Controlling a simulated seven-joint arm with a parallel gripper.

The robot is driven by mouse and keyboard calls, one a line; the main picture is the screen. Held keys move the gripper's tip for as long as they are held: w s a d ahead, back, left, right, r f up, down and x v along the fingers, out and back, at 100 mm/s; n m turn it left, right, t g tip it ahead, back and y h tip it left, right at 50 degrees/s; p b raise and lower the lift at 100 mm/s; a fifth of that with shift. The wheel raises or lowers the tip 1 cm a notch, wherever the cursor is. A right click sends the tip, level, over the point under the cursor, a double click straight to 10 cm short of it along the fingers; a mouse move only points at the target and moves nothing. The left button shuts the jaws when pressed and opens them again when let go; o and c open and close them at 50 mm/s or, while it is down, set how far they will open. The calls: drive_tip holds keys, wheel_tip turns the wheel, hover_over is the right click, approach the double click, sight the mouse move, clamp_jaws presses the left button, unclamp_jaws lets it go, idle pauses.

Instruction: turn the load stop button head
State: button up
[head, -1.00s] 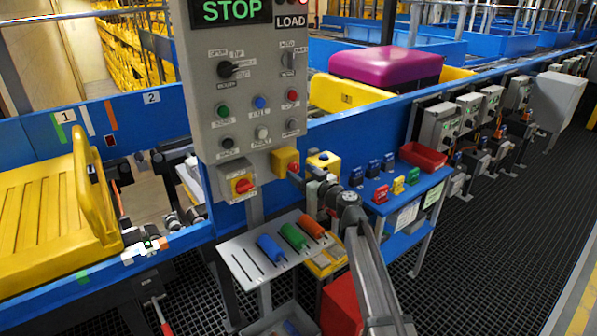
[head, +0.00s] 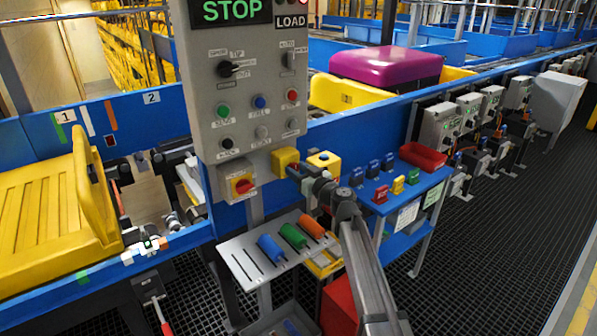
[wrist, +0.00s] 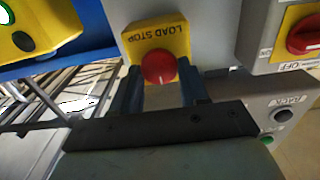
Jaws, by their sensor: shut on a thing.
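The load stop button is a yellow box (head: 284,158) on the side of the grey control panel (head: 228,105). In the wrist view the box (wrist: 172,33), labelled LOAD STOP, shows with its round red head (wrist: 159,67) facing me. My gripper (wrist: 160,78) is shut on the red head, with one blue-grey finger on each side of it. In the head view my gripper (head: 296,173) reaches the front of the box from the lower right, and the fingers mostly cover the red head.
A red rotary switch (head: 243,186) on a yellow plate sits just left of the button. Another yellow box (head: 324,161) stands to its right. A tilted tray (head: 245,265) with coloured handles is below. A blue side table (head: 415,187) holds small coloured parts.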

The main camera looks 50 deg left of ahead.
drive_tip(key=shift+c, duration=1.4)
drive_tip(key=shift+m, duration=0.4)
drive_tip(key=m, duration=0.3)
drive_tip(key=shift+w, duration=0.1)
drive_tip(key=shift+m, duration=1.6)
drive_tip(key=o, duration=1)
drive_tip(key=shift+o, duration=0.2)
